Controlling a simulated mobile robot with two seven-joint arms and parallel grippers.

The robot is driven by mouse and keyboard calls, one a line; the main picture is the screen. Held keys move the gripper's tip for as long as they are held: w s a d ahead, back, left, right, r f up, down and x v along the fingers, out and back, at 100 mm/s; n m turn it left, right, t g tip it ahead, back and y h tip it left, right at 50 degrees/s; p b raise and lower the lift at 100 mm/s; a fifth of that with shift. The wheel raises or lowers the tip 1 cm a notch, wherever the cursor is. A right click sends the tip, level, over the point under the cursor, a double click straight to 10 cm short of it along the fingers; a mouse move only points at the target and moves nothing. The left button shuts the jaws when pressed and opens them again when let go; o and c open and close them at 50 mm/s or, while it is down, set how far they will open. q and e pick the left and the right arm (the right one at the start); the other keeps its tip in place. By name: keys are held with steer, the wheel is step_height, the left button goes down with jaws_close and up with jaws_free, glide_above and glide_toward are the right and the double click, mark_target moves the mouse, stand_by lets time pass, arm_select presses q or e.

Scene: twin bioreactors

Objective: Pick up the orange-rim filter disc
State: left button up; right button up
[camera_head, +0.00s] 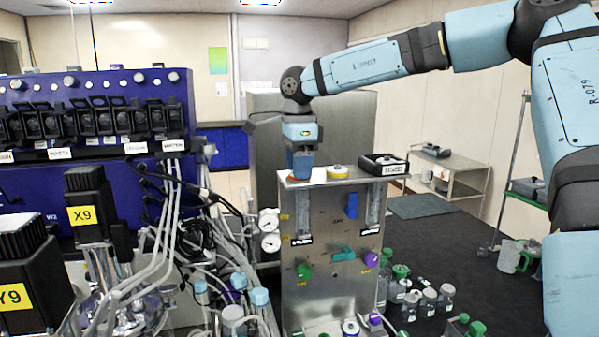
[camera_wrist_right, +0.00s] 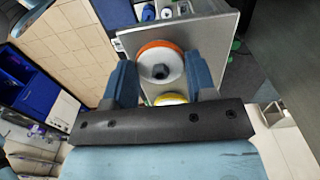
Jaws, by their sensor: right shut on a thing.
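The orange-rim filter disc (camera_wrist_right: 146,50) is white with a dark centre knob and sits between the two blue fingers of my right gripper (camera_wrist_right: 161,75) in the wrist view. In the head view my right gripper (camera_head: 300,168) points straight down at the left end of the metal stand's top (camera_head: 318,181). A sliver of the orange rim (camera_head: 293,179) shows under the fingers, at the level of the top. I cannot tell whether the disc touches the top. The right gripper is shut on the disc. My left gripper is not in view.
A yellow-rim disc (camera_head: 338,171) lies just right of the gripper on the stand's top. A black labelled tray (camera_head: 384,165) is at its right end. Tubes and a blue panel (camera_head: 100,190) crowd the left. Bottles (camera_head: 428,300) stand at lower right. Space above the stand is open.

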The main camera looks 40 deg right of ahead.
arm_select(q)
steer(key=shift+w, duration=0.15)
arm_select(e)
steer(key=shift+r, duration=0.55)
arm_select(q)
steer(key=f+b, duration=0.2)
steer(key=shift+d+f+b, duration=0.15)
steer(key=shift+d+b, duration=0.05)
steer(key=shift+b, duration=0.15)
arm_select(e)
step_height(320, 180, up, 19)
steer(key=shift+f, duration=0.15)
